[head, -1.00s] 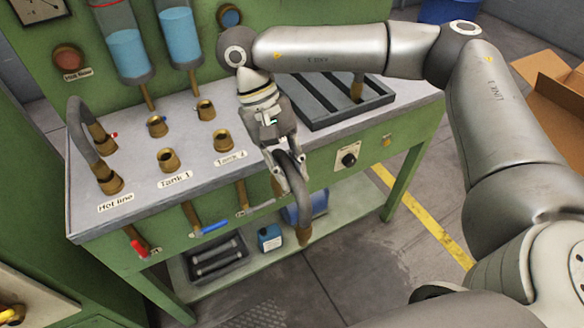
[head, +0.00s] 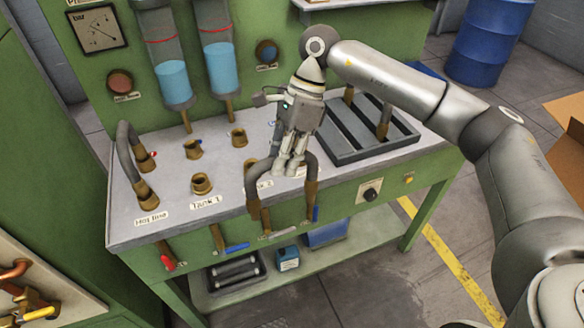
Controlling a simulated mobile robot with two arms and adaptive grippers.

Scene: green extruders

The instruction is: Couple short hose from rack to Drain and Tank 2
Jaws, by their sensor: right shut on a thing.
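My right gripper (head: 287,165) is shut on the short dark hose (head: 309,165) near the top of its arch. The hose's two brass ends (head: 254,205) point down near the front edge of the bench (head: 125,225). The hose and gripper largely cover the Tank 2 label and hide the fitting behind it. The Tank 1 front fitting (head: 201,184) is bare, as are the rear fittings (head: 193,149) and (head: 239,138). I cannot read a Drain label. The dark rack (head: 345,156) is at the bench's right, with brass hose ends (head: 384,119) standing in it. My left gripper is not in view.
Another grey hose (head: 126,145) arches over the Hot line fittings at the left. Red (head: 167,263) and blue (head: 237,248) valve handles and a black knob (head: 371,190) are at the bench front. Two glass tanks (head: 172,85) hang behind.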

